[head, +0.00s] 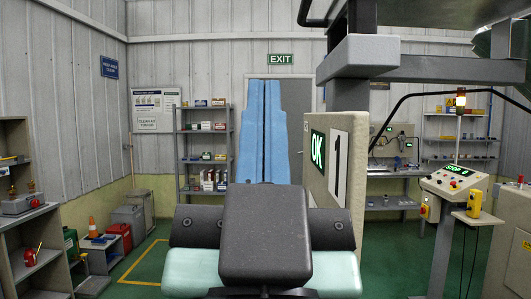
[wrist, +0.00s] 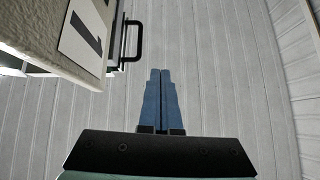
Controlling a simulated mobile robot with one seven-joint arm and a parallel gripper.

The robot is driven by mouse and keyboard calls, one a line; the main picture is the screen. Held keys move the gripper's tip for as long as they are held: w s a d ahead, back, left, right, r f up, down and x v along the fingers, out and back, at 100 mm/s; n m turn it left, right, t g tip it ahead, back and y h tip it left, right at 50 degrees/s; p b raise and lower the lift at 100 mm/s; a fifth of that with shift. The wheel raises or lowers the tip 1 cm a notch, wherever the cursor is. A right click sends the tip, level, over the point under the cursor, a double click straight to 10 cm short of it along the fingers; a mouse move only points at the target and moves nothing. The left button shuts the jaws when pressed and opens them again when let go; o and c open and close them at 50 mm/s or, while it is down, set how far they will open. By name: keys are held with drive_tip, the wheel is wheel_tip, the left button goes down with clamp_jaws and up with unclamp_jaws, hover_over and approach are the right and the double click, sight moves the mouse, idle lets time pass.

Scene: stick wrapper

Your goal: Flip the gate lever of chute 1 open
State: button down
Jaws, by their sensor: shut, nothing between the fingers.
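A cream panel marked with a black 1 (head: 315,175), chute 1's panel, stands just right of my gripper (head: 264,84) in the head view. It bears a lit green OK sign. In the wrist view this panel (wrist: 60,22) is at the upper left, with a black U-shaped bar (wrist: 133,40) on its right edge. The bar looks like a lever or handle; I cannot tell its position as a gate. My gripper's blue fingers (wrist: 160,72) are shut together and empty, pointing away from me. They appear apart from the panel and the bar.
A dark overhead structure (head: 440,68) hangs at the upper right. A control box (head: 455,182) with buttons stands at the right. Shelves (head: 203,145) line the back wall and a low rack (head: 22,215) is at left. Green floor (head: 140,268) shows at the left.

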drive_tip(key=w+f+m+g+h+p, duration=0.1)
drive_tip(key=w+f+m+g+p, duration=0.2)
drive_tip(key=w+m+g+p, duration=0.1)
drive_tip(key=w+f+m+g+h+p, duration=0.1)
drive_tip(key=w+f+m+g+p, duration=0.2)
drive_tip(key=w+m+p, duration=0.3)
drive_tip(key=w+m+g, duration=0.1)
drive_tip(key=m, duration=0.2)
drive_tip(key=shift+a+h+p, duration=0.15)
drive_tip(key=shift+h+p, duration=0.2)
drive_tip(key=shift+h, duration=0.05)
drive_tip(key=shift+w+r, duration=0.1)
drive_tip(key=shift+w, duration=0.05)
drive_tip(key=w+d+p, duration=0.1)
drive_tip(key=w+p, duration=0.3)
drive_tip(key=w, duration=0.5)
drive_tip(key=shift+w+d+r+p, duration=0.35)
drive_tip(key=shift+d+r, duration=0.05)
drive_tip(key=shift+a, duration=0.1)
drive_tip(key=shift+a+f+n+b, duration=0.15)
drive_tip(key=shift+a+n+b, duration=0.05)
drive_tip(key=shift+n+b, duration=0.15)
